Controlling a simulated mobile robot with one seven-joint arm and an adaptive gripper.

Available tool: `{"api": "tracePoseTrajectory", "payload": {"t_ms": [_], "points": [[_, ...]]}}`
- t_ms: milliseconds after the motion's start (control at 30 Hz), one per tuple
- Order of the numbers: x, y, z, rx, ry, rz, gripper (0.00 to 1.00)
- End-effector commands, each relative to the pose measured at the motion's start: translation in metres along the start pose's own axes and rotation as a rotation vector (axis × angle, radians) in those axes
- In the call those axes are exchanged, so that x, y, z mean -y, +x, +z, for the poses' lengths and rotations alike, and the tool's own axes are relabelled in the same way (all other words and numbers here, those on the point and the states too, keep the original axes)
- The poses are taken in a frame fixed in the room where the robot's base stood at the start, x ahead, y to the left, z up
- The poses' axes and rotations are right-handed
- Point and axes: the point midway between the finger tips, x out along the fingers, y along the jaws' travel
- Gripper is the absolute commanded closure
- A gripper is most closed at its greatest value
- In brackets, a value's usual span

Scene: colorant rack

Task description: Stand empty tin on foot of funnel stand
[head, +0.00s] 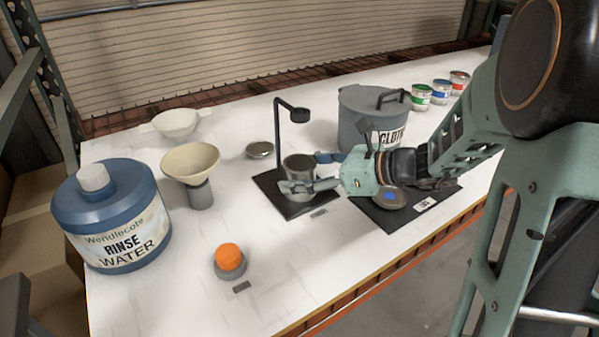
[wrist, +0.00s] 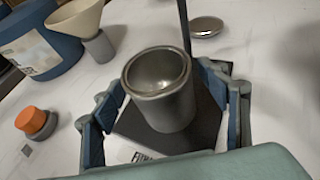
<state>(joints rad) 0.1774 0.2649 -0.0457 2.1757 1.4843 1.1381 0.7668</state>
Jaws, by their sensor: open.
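The empty grey tin (head: 299,168) stands upright on the black foot (head: 271,184) of the funnel stand, beneath its ring arm. In the wrist view the tin (wrist: 159,90) is open at the top, with nothing seen inside, and the foot (wrist: 209,122) shows under it. The stand's post (head: 277,130) rises behind the tin, with a small ring (head: 299,115) at its top. My gripper (head: 305,171) is open, with its fingers on either side of the tin. Whether a finger touches the tin is unclear.
A cream funnel (head: 190,160) on a grey holder and a blue rinse water jug (head: 115,215) stand left. An orange-capped item (head: 229,259) is near the front edge. A grey cloth bin (head: 362,118) stands behind my gripper. A round metal lid (head: 260,149) lies behind the stand.

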Motion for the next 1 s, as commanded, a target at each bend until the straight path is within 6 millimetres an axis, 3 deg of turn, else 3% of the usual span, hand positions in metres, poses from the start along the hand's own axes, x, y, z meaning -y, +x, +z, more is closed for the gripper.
{"api": "tracePoseTrajectory", "payload": {"t_ms": [300,500,700,1000], "points": [[0.002,-0.070,0.001,-0.001,0.003,-0.007,0.32],[0.001,-0.102,0.000,-0.001,0.002,-0.005,0.32],[0.000,-0.114,-0.001,-0.001,0.002,-0.003,0.32],[0.001,-0.114,-0.001,-0.001,0.002,-0.004,0.32]]}}
